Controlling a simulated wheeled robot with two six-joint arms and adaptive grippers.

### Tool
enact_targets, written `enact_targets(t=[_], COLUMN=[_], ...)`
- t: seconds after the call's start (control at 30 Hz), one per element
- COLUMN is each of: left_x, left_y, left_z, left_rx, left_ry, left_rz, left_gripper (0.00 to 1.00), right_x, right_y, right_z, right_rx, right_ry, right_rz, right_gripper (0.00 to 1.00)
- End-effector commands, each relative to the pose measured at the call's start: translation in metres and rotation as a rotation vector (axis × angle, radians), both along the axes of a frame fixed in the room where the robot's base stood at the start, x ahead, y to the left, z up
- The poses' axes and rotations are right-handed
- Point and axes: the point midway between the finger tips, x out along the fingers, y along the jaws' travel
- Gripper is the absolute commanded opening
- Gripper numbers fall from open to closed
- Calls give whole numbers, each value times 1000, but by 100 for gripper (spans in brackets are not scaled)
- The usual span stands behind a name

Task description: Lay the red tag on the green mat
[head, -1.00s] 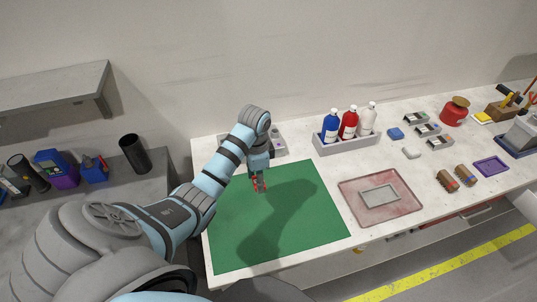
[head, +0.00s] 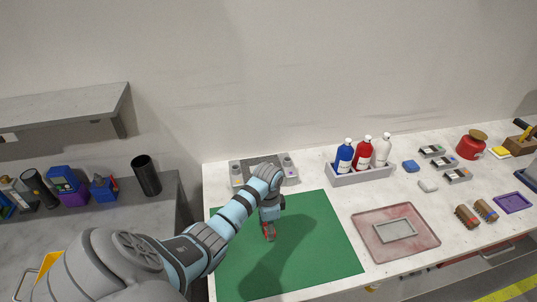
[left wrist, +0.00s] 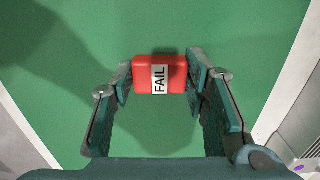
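The red tag (left wrist: 146,74), a small red block with a white FAIL label, sits between the fingertips of my left gripper (left wrist: 160,80) in the left wrist view. In the head view the tag (head: 270,232) shows as a small red patch under the left gripper (head: 268,230), over the back middle part of the green mat (head: 310,250). Whether the tag touches the mat is hard to tell. My right gripper is not in view.
A grey fixture (head: 236,175) stands behind the mat. A reddish tray (head: 418,248) lies to its right, with a bottle rack (head: 362,176) behind. The mat around the gripper is bare. A side bench (head: 110,225) stands at the left.

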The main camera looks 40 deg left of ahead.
Motion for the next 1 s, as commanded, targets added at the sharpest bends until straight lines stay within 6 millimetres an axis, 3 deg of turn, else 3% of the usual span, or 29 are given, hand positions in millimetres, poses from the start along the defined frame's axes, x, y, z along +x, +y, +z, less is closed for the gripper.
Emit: enact_targets(t=[0.03,0.1,0.47,0.57,0.9,1.0], left_x=[0,0,0,1,1,1], left_y=[0,0,0,0,0,0], left_z=[0,0,6,23,113,124], left_rx=[0,0,0,1,1,-1], left_ry=[0,0,-1,-4,-3,-1], left_rz=[0,0,0,0,0,0], left_gripper=[50,61,61,61,61,61], right_x=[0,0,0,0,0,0], right_y=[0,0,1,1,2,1], right_z=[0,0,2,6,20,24], right_rx=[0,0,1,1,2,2], right_ry=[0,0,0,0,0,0], right_rz=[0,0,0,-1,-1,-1], right_gripper=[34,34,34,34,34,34])
